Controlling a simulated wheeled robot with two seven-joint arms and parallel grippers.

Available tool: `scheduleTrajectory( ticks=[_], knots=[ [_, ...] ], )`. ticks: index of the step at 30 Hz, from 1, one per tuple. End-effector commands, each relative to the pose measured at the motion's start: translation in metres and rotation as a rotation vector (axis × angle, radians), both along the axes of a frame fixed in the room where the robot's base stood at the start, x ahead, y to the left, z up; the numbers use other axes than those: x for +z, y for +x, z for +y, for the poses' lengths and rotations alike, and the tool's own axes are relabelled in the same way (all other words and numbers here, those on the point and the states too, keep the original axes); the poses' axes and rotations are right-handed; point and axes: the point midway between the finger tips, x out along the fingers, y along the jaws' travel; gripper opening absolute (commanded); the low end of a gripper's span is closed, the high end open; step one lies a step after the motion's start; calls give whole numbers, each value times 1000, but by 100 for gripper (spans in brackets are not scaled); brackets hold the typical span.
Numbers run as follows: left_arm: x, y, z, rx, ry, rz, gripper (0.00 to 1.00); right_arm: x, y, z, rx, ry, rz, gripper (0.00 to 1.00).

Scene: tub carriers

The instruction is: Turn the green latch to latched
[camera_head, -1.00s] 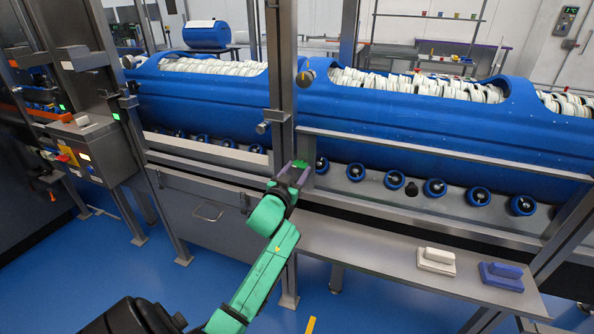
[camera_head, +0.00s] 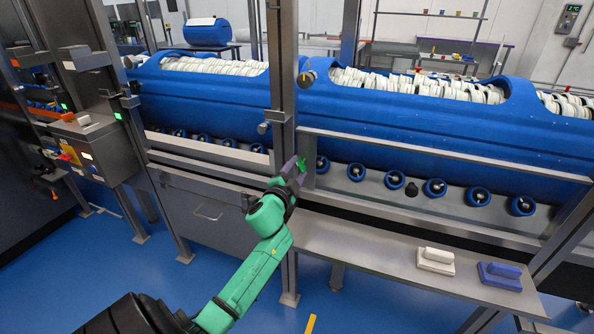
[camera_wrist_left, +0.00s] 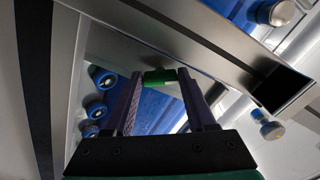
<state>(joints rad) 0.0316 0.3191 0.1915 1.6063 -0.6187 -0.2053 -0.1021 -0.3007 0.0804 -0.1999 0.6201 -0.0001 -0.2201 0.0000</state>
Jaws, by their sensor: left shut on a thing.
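The green latch (camera_head: 301,164) is a small green handle at the steel post in front of the blue tub. In the left wrist view the green latch (camera_wrist_left: 160,76) lies crosswise between the far ends of the two dark purple fingers. My left gripper (camera_head: 295,168) is shut on it, reaching up from below. The fingers hide part of the latch in the head view. The latch's pivot and any marking of its position cannot be made out. My right gripper is not in view.
A long blue tub (camera_head: 420,125) full of white discs lies behind a steel rail (camera_head: 430,155). A steel shelf (camera_head: 360,250) at right bears a white block (camera_head: 436,261) and a blue block (camera_head: 500,276). A control box (camera_head: 90,140) stands at left.

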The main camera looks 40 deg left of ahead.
Motion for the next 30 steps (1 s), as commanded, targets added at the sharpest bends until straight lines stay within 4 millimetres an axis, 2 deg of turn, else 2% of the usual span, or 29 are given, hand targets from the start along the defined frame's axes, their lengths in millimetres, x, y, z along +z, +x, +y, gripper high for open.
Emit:
scheduleTrajectory(
  ticks=[15,30],
  knots=[
    [0,0,1,1,405,144,0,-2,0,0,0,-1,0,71],
    [0,0,1,0,535,190,0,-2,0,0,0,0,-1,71]
  ],
)
